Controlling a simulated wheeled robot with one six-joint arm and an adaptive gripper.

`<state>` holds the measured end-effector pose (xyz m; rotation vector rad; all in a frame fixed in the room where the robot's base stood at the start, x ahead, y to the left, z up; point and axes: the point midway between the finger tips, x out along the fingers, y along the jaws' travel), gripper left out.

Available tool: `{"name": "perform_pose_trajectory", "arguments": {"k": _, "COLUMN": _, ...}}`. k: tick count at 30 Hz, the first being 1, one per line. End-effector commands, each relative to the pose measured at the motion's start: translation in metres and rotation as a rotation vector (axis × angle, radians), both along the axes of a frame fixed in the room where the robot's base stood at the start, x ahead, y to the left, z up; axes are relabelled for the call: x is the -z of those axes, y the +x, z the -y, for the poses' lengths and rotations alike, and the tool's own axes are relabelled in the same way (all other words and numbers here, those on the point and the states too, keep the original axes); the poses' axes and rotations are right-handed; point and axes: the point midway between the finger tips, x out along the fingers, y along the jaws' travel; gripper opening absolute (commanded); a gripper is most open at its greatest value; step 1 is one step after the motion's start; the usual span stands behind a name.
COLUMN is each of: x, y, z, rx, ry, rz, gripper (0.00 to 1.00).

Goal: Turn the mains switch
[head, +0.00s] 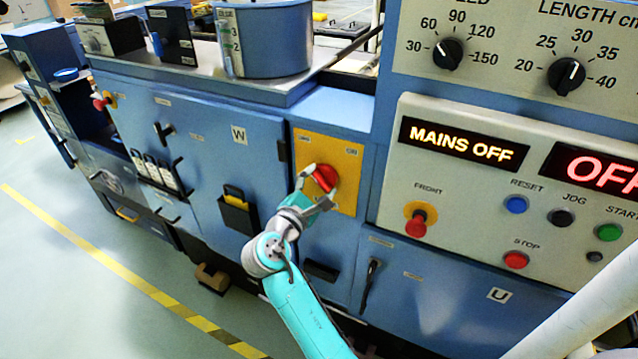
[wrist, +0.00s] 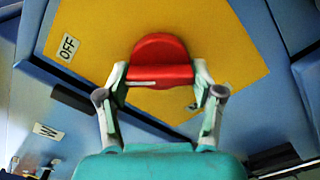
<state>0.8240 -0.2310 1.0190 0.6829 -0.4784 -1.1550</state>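The red mains switch (head: 325,178) sits on a yellow plate (head: 346,150) on the blue cabinet front. It also shows in the wrist view (wrist: 160,66), with a white line across its handle. An OFF label (wrist: 68,47) is on the plate, left of the switch. My gripper (head: 318,187) is at the switch, one finger on each side of the red handle. In the wrist view the finger pads appear to touch both ends of the handle. The display (head: 463,144) above right reads MAINS OFF.
A red and yellow FRONT button (head: 416,220) and a control panel with buttons (head: 515,205) are right of the switch. A black holder (head: 238,212) sticks out of door W at the left. A blue drum (head: 265,40) stands on the top. Floor is free at the left.

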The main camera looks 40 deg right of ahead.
Motion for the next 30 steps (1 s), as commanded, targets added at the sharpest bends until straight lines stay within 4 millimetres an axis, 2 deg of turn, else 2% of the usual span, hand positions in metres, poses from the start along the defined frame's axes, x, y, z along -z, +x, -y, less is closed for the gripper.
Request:
{"name": "perform_pose_trajectory", "arguments": {"k": 8, "x": -0.0003, "y": 0.0001, "z": 0.0007, "rx": 0.001, "ry": 0.008, "rz": 0.022, "gripper": 0.32}}
{"name": "perform_pose_trajectory", "arguments": {"k": 14, "x": -0.0004, "y": 0.0002, "z": 0.0009, "rx": 0.001, "ry": 0.039, "rz": 0.106, "gripper": 0.32}}
{"name": "perform_pose_trajectory", "arguments": {"k": 30, "x": -0.0009, "y": 0.0004, "z": 0.0010, "rx": 0.001, "ry": 0.203, "rz": 0.558, "gripper": 0.32}}
